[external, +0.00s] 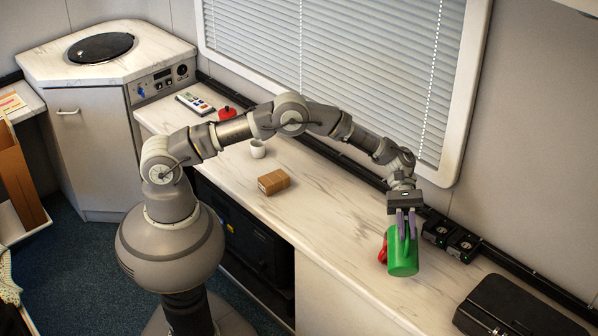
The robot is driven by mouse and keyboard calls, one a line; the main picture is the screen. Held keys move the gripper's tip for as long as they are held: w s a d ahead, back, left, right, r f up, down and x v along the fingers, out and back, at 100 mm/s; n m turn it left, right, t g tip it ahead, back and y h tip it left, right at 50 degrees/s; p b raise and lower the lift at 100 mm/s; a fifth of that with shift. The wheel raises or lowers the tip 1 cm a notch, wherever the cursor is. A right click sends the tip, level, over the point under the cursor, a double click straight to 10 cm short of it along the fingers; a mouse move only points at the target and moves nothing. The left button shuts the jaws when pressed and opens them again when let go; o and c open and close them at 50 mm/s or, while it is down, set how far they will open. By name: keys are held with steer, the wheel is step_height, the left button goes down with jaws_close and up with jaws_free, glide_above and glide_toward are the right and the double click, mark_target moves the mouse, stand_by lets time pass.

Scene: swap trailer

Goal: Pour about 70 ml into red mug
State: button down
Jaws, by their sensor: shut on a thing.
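My gripper (405,226) is at the right of the counter, pointing down, with its fingers shut on a green container (405,258). The green container looks slightly tilted, and its contents cannot be seen. A red object (383,250), likely the red mug, shows just left of the green container and is mostly hidden by it. I cannot tell whether the two touch, or whether any liquid is in the red one.
A brown box (273,182) and a white cup (258,149) stand mid-counter. A small red object (227,113) and a remote (195,103) lie farther left. Dark devices (450,238) line the wall, and a black case (520,310) lies at right. The counter between box and gripper is clear.

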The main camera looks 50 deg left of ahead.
mark_target(407, 246)
steer(key=shift+w+a+r, duration=0.2)
steer(key=shift+w+a+r+g+h, duration=0.2)
steer(key=shift+w+a+g+h, duration=0.25)
steer(key=shift+w+a, duration=0.2)
stand_by(1.1)
steer(key=shift+w+a+g+h+b, duration=0.25)
steer(key=shift+w+a+h+b, duration=0.1)
steer(key=shift+w+a+b, duration=0.1)
stand_by(0.4)
steer(key=shift+s, duration=0.1)
steer(key=s+d+t+y+p, duration=0.1)
steer(key=s+d+p, duration=0.1)
steer(key=s+d+f+t+y+p, duration=0.1)
steer(key=s+d, duration=0.1)
steer(key=shift+s+y+p, duration=0.15)
steer(key=shift+y+p, duration=0.2)
steer(key=shift+y, duration=0.05)
steer(key=shift+s+d+f+t+y+p, duration=0.3)
steer(key=shift+f+t, duration=0.1)
steer(key=shift+f, duration=0.1)
steer(key=shift+s+d+f+t+y+p, duration=0.15)
steer(key=shift+d+f+t+y+p, duration=0.1)
steer(key=shift+f+t, duration=0.2)
steer(key=shift+w+a+f+t, duration=0.2)
steer(key=shift+f+t, duration=0.05)
steer(key=shift+f, duration=0.25)
steer(key=shift+s+d+f+y, duration=0.2)
steer(key=shift+d+f+y, duration=0.05)
steer(key=shift+f, duration=0.05)
steer(key=shift+w, duration=0.1)
